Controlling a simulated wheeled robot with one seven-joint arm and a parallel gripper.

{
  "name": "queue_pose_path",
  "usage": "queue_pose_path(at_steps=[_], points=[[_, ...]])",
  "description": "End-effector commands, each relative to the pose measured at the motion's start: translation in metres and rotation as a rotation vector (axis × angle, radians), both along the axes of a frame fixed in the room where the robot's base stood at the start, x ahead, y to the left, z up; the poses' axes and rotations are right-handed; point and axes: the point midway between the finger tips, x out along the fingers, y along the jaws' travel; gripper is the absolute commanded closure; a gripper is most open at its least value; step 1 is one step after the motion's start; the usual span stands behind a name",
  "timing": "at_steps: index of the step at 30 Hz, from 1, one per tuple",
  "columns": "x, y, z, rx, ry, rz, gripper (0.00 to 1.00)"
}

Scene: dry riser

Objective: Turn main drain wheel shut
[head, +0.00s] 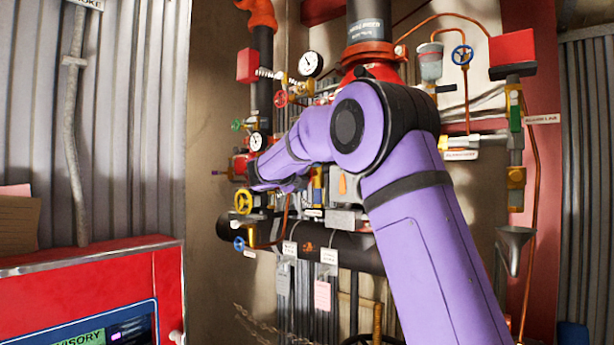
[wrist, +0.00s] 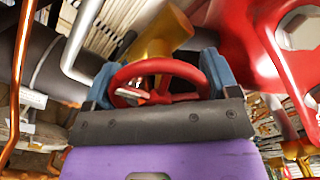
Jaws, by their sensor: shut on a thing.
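In the wrist view a red handwheel (wrist: 160,66) sits between the two blue-padded fingers of my gripper (wrist: 160,80). The fingers are shut on its rim from both sides. A brass-coloured valve body (wrist: 160,35) stands behind the wheel. No label is readable on it, so I cannot confirm from the picture that it is the main drain wheel. In the head view my purple arm reaches into the pipework and hides the gripped wheel and my gripper.
In the head view a yellow wheel (head: 243,202), a blue wheel (head: 240,243) and a pressure gauge (head: 311,64) crowd the left. A funnel (head: 514,240) hangs at right. A red panel (head: 80,290) fills the lower left. In the wrist view a large red part (wrist: 250,30) is close at right.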

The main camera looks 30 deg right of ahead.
Motion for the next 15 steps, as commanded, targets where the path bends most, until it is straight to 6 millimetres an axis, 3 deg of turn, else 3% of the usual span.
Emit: queue_pose_path(at_steps=[15], points=[[0.0011, 0.0008, -0.0017, 0.142, -0.388, 0.000, 0.43]])
